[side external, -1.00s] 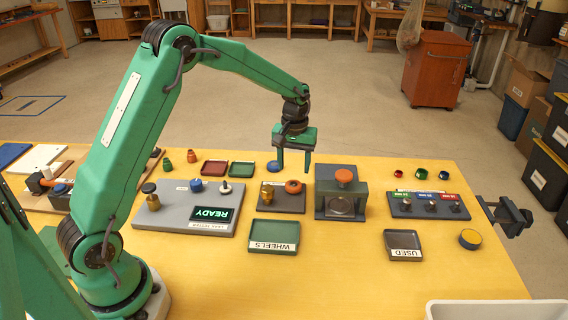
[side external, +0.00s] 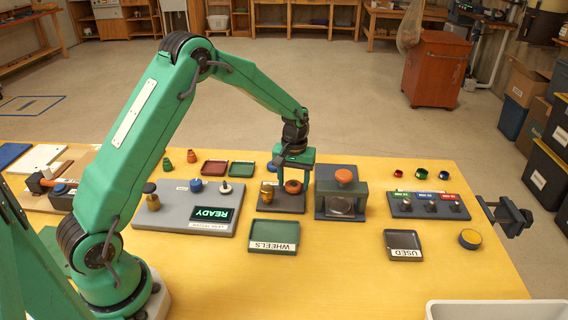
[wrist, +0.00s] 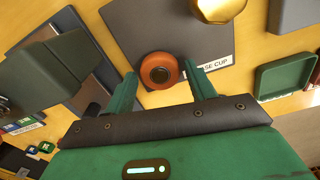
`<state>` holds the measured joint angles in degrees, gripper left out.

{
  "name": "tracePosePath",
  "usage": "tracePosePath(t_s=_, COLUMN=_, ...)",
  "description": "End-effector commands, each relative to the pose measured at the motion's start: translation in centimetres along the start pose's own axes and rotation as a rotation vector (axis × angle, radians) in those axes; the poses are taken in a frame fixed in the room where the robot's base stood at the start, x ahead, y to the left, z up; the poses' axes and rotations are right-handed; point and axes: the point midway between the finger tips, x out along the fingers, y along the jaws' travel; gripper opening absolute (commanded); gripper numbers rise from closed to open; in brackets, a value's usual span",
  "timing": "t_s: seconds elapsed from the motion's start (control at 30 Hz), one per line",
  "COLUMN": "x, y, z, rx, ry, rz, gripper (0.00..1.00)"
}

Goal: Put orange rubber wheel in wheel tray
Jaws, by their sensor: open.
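The orange rubber wheel (side external: 293,187) sits on a dark grey base plate (side external: 266,209), beside a gold-coloured cup. My gripper (side external: 294,187) is low over the wheel, its fingers at the wheel's two sides. In the wrist view the wheel (wrist: 159,71) lies between the tips of my open gripper (wrist: 165,82), with gaps visible at both sides. The wheel tray (side external: 273,235), green and labelled WHEELS, is empty on the table in front of the plate.
The gold cup (side external: 268,192) stands close left of the wheel. A grey press-like stand (side external: 341,200) with an orange knob is close on the right. A grey tester (side external: 180,215) reading READY is on the left. The table between the WHEELS and USED (side external: 403,255) trays is clear.

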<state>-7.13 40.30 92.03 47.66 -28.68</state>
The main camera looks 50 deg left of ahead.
Motion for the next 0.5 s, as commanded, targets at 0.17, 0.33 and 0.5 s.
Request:
tracePosePath(t_s=0.17, x=0.0, y=0.0, z=0.0, rx=0.0, ry=0.0, rz=0.0, gripper=0.32)
tracePosePath(t_s=0.33, x=-0.01, y=0.0, z=0.0, rx=0.0, ry=0.0, rz=0.0, gripper=0.24)
tracePosePath(t_s=0.5, x=-0.06, y=0.01, z=-0.01, rx=0.0, ry=0.0, rz=0.0, gripper=0.21)
